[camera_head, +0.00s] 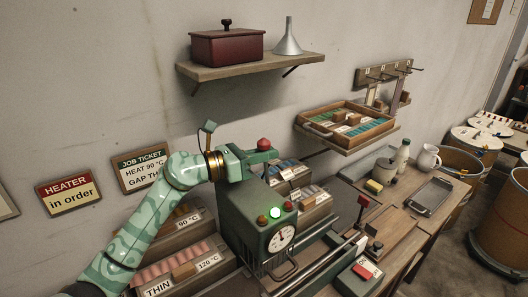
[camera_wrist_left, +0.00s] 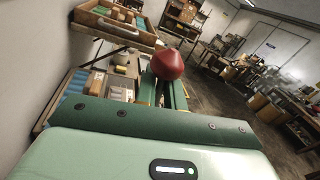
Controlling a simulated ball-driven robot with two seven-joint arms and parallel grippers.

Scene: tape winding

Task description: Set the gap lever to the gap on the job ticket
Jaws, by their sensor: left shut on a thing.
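The job ticket (camera_head: 135,160) hangs on the wall. It reads "HEAT 90 °C" and a gap line beginning "TH", the rest hidden behind my left arm. My left gripper is shut on a red knob (camera_head: 264,144), seemingly the gap lever's, above the machine's top. The knob also shows between the fingers in the left wrist view (camera_wrist_left: 168,65). The lever's shaft and gap markings are hidden. My right gripper is out of view.
Tape racks marked "THIN", "90 °C" and "120 °C" (camera_head: 208,263) stand left of the machine. Another red-knobbed lever (camera_head: 363,201) and a red switch (camera_head: 362,271) are to its right. A wall shelf (camera_head: 250,66) hangs above; a wooden tray (camera_head: 347,126) sits at the back right.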

